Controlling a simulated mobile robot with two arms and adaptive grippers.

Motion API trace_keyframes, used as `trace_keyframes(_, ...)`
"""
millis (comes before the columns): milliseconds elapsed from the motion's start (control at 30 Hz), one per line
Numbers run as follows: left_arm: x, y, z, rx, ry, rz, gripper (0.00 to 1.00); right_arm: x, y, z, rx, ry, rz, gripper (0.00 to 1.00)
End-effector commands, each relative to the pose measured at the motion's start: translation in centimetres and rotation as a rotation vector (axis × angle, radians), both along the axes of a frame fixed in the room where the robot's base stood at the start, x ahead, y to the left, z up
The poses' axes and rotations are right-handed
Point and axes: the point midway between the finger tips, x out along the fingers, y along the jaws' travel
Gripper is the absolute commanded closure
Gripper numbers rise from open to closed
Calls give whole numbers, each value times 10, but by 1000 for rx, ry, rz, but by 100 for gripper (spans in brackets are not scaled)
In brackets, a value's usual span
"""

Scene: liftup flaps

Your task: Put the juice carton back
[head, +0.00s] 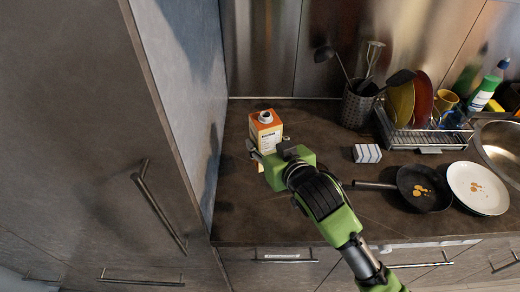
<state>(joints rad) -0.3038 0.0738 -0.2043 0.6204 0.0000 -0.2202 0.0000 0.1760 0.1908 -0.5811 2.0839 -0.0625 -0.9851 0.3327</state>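The juice carton (268,132), orange and white with a cap on top, stands upright on the dark countertop near the tall cabinet's side. My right gripper (268,154), on the green arm reaching in from the lower right, is at the carton's near side. One finger shows at the carton's lower left, and the gripper body hides the carton's lower part. I cannot tell whether the fingers are closed on it. My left gripper is not in view.
A tall cabinet (85,110) with a long handle (158,212) stands at left, its door shut. To the right are a sponge (367,153), a pan (424,187), a plate (477,188), a utensil holder (358,104), a dish rack (425,138) and a sink (500,145).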

Motion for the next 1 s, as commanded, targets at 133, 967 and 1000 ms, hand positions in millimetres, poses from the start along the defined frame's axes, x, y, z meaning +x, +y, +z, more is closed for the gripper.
trace_keyframes(133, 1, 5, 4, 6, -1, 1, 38, 20, 5, -22, 0, 1, 0, 90)
trace_keyframes(967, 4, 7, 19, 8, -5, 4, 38, 50, 13, -90, 2, -2, 2, 90)
trace_keyframes(1000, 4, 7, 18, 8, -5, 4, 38, 50, 13, -90, 2, -2, 2, 90)
